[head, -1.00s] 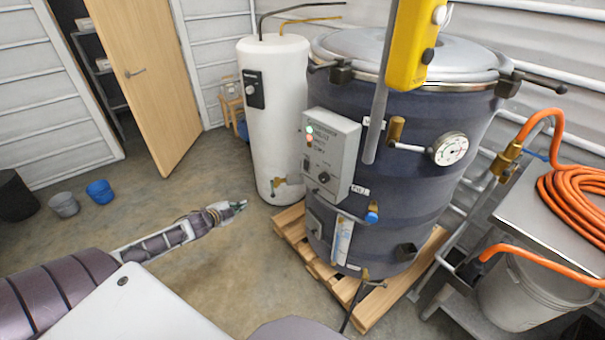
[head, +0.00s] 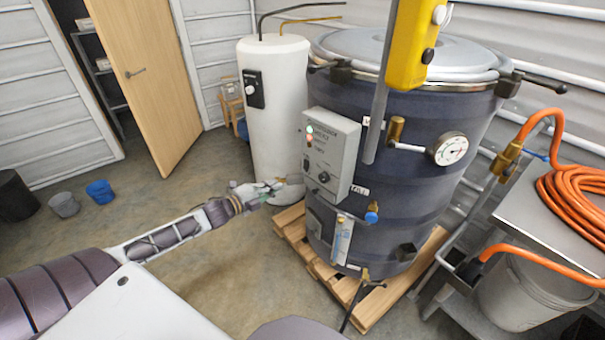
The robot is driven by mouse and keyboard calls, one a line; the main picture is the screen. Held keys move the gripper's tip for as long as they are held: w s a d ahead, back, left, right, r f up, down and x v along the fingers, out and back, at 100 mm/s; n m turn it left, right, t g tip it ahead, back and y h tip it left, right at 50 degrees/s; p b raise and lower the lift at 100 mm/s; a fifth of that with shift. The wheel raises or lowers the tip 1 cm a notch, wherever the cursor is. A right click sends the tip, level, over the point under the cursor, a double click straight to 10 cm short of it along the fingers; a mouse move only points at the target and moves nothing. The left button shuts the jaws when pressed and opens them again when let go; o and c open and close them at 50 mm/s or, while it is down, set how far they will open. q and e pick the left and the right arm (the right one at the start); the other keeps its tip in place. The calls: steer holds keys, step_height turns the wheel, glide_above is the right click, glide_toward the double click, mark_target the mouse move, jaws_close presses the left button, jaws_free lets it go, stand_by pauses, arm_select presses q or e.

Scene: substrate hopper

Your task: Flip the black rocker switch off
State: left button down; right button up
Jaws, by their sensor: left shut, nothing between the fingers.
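A grey control box (head: 331,153) is mounted on the front of the large dark hopper (head: 425,150). Its face has a green light, a red light and a dark round knob. The black rocker switch (head: 307,164) shows as a small dark patch at the lower left of the box face; its position is too small to tell. My left gripper (head: 284,184) is shut and empty. It shows to the left of the box, lower than the switch, in front of the white tank (head: 273,90) in the picture. My right gripper is not in view.
The hopper sits on a wooden pallet (head: 290,220). An orange hose (head: 575,195) lies on a metal table at the right. The floor at the left is mostly clear.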

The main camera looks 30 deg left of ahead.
mark_target(306, 165)
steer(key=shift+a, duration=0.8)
arm_select(q)
steer(key=shift+w, duration=0.1)
